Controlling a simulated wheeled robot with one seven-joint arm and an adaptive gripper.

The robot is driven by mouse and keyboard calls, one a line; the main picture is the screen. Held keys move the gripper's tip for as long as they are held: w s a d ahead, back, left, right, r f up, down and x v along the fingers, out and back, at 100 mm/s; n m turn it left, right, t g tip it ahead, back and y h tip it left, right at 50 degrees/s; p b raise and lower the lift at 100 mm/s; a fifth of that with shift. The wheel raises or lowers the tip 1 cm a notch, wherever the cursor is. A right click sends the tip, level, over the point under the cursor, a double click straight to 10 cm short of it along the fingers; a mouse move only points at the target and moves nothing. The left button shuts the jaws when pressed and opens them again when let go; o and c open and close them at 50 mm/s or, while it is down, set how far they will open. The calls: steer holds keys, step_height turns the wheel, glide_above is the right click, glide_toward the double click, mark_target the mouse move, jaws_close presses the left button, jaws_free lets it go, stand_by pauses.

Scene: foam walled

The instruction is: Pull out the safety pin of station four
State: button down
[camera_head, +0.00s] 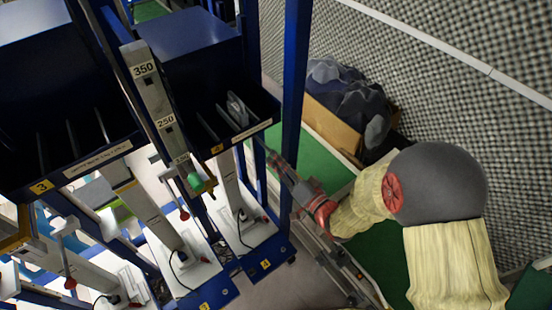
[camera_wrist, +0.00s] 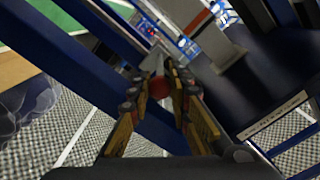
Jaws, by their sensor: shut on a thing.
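Station four is the right-hand unit, with a yellow 4 label (camera_head: 217,149) on its dark blue bin (camera_head: 222,119) and another 4 label (camera_head: 265,264) on its blue base. My gripper (camera_head: 270,154) reaches in from the right, close by the blue upright and just below the bin's front right corner. In the wrist view my gripper (camera_wrist: 160,88) has its two yellow-padded fingers closed around a small red ball (camera_wrist: 159,87), which looks like the knob of the safety pin. The rest of the pin is not clear. The knob is hidden in the head view.
A blue upright (camera_head: 295,90) stands right beside my gripper. Station three's bin (camera_head: 75,160) is to the left. A tall scale post (camera_head: 150,90) and a green knob (camera_head: 194,181) stand between. A cardboard box (camera_head: 330,122) with dark bags is behind, against the foam wall.

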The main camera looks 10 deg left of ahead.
steer(key=c, duration=1.9)
jaws_free()
steer(key=shift+s+d+f, duration=0.1)
steer(key=shift+d, duration=0.05)
steer(key=v, duration=1.2)
